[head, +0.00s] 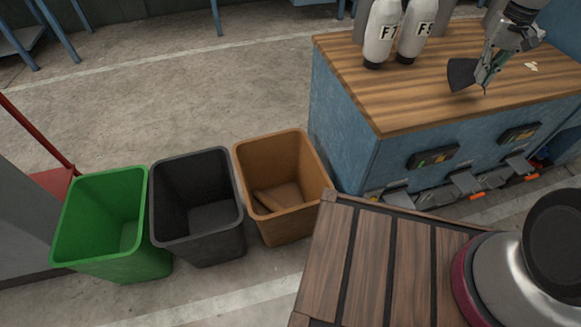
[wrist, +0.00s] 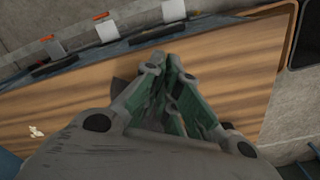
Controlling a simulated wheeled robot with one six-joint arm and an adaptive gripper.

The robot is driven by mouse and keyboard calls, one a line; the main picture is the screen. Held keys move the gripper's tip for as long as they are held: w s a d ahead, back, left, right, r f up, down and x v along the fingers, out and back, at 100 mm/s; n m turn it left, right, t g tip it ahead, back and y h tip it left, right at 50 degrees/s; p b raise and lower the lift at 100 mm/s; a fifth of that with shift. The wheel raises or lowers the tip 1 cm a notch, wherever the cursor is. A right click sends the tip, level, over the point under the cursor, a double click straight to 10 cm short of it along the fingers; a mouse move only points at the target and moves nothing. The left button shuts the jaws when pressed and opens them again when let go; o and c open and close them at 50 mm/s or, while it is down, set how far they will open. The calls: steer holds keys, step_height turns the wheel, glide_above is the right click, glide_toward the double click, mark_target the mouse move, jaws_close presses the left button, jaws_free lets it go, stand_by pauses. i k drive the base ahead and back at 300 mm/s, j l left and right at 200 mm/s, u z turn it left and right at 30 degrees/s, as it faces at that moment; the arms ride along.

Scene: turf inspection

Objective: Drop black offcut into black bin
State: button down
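The black offcut (head: 462,73) is a dark, flat piece held above the wooden top of the blue workbench. My gripper (head: 484,75) is shut on it, and the offcut sticks out to the left of the fingers. In the wrist view the green-padded fingers of my gripper (wrist: 178,92) close together, with a dark edge of the offcut (wrist: 119,87) showing beside them; the rest is hidden. The black bin (head: 197,246) stands on the floor between a green and a brown bin. Its visible inside looks empty.
The green bin (head: 113,268) is left of the black one. The brown bin (head: 287,228) is right of it and holds brown pieces. White bottles (head: 381,32) stand on the workbench (head: 400,95). Small pale scraps (head: 531,66) lie on its top.

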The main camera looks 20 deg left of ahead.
mark_target(195, 209)
steer(key=k+u, duration=0.1)
steer(key=u, duration=0.6)
